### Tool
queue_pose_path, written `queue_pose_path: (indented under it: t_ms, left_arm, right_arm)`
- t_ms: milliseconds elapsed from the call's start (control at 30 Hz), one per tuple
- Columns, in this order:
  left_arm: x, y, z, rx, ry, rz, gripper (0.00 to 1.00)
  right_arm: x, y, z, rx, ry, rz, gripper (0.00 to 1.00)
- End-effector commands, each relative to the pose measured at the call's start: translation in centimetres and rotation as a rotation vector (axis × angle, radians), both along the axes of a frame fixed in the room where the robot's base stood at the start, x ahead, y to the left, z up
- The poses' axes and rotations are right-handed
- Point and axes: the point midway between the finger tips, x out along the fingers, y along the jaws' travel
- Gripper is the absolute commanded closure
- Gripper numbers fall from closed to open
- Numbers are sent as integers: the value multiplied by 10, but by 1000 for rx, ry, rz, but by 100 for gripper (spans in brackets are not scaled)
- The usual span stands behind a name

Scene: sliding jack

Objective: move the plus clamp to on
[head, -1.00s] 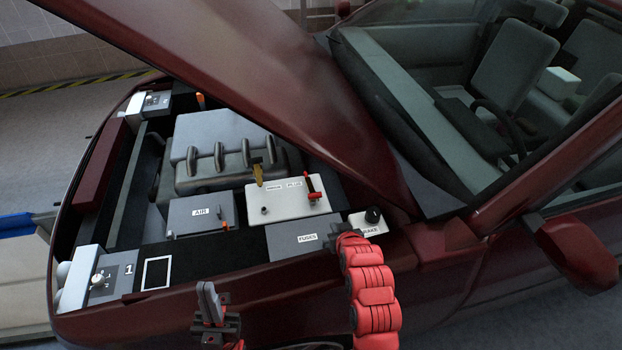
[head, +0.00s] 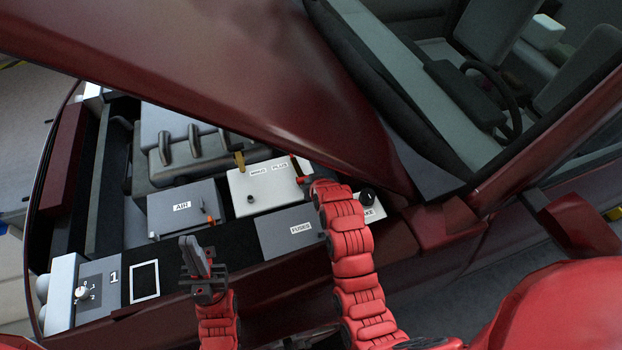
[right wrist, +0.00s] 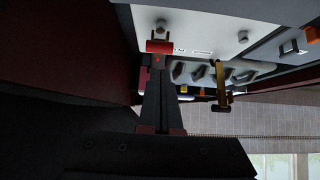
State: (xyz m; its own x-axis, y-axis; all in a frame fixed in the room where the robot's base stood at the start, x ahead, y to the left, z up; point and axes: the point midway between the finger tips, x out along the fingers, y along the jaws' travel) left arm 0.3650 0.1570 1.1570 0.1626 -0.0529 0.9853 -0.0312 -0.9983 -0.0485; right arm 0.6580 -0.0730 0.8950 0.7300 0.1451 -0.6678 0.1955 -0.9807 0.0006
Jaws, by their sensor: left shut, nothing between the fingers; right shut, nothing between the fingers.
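The plus clamp (right wrist: 160,46) is a small red piece on the white battery box (head: 258,197) marked MINUS and PLUS. In the right wrist view it shows just past the tips of my right gripper (right wrist: 158,62), which is shut and empty. I cannot tell whether they touch. In the head view the hood edge and my right arm hide most of the clamp and that gripper. The yellow-brown minus clamp (head: 239,161) stands upright at the box's far left corner. My left gripper (head: 191,246) is shut and empty above the front rail.
The raised hood (head: 240,90) overhangs the bay closely above my right gripper. The AIR box (head: 170,215), the FUSES panel (head: 285,228) and a panel with a black knob (head: 367,197) surround the battery box. A panel marked 1 (head: 110,295) lies front left.

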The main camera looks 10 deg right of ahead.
Motion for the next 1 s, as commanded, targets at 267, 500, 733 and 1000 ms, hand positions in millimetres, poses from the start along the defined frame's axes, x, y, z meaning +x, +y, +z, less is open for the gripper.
queue_pose_path:
  t_ms: [267,500,733,1000]
  left_arm:
    - [0,0,17,0,0,0,100]
    - [0,0,25,0,0,0,100]
    - [0,0,27,0,0,0,100]
    - [0,0,27,0,0,0,100]
  right_arm:
    - [26,5,-20,0,1,0,100]
    - [40,8,-37,0,1,0,100]
    - [47,9,-42,0,-2,0,100]
    - [47,9,-43,1,-2,-1,100]
